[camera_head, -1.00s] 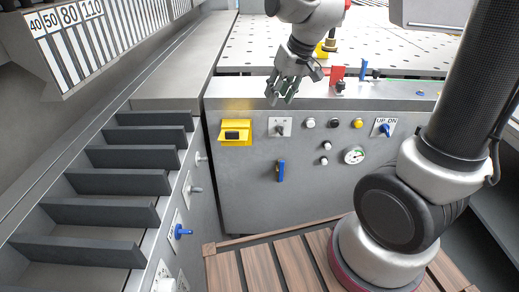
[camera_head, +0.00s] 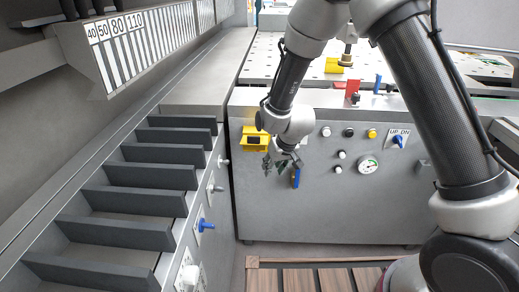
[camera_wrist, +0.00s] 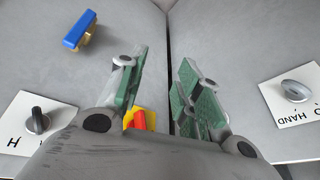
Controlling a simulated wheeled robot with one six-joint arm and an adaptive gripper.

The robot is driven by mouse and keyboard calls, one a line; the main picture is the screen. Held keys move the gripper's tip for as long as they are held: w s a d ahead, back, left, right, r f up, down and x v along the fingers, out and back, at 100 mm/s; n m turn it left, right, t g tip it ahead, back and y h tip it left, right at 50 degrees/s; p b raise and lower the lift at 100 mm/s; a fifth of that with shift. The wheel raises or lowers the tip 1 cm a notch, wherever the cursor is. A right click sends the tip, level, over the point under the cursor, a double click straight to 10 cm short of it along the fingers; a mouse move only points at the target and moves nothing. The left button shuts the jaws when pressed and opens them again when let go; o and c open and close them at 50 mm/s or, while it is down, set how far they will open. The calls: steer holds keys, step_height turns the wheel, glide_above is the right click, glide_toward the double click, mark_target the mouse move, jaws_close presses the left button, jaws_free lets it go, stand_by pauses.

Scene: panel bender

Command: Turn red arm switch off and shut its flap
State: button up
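The red flap (camera_head: 352,87) stands upright on the top ledge of the grey cabinet, over a small dark base (camera_head: 355,99). The switch lever under it is too small to make out. My gripper (camera_head: 278,163) is in front of the cabinet's face, well below and left of the flap, near a blue lever (camera_head: 296,177). In the wrist view, my gripper's (camera_wrist: 160,90) green-padded fingers are apart with nothing held between them. A yellow part (camera_wrist: 150,114) with a red piece (camera_wrist: 139,120) shows beyond the fingers, partly hidden.
A yellow box (camera_head: 248,138) sits on the cabinet front beside my wrist. Knobs, a round gauge (camera_head: 368,165) and an UP/DN switch (camera_head: 397,140) lie right. A blue lever (camera_head: 377,84) stands near the flap. The slotted side unit (camera_head: 150,175) bounds the left; wooden slats (camera_head: 300,281) lie below.

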steer(key=a+f+t, duration=0.1)
steer(key=a+f, duration=0.2)
steer(key=f, duration=0.4)
steer(key=a+f+t, duration=0.1)
steer(key=a+f, duration=0.2)
steer(key=f, duration=0.3)
steer(key=w+a+r+t, duration=0.1)
steer(key=w+a+t, duration=0.1)
steer(key=w+t, duration=0.55)
step_height(320, 180, up, 8)
steer(key=s+d+r+t+h, duration=0.1)
steer(key=d+t, duration=0.1)
steer(key=t, duration=0.7)
steer(key=x, duration=0.6)
steer(key=shift+w, duration=0.25)
jaws_close()
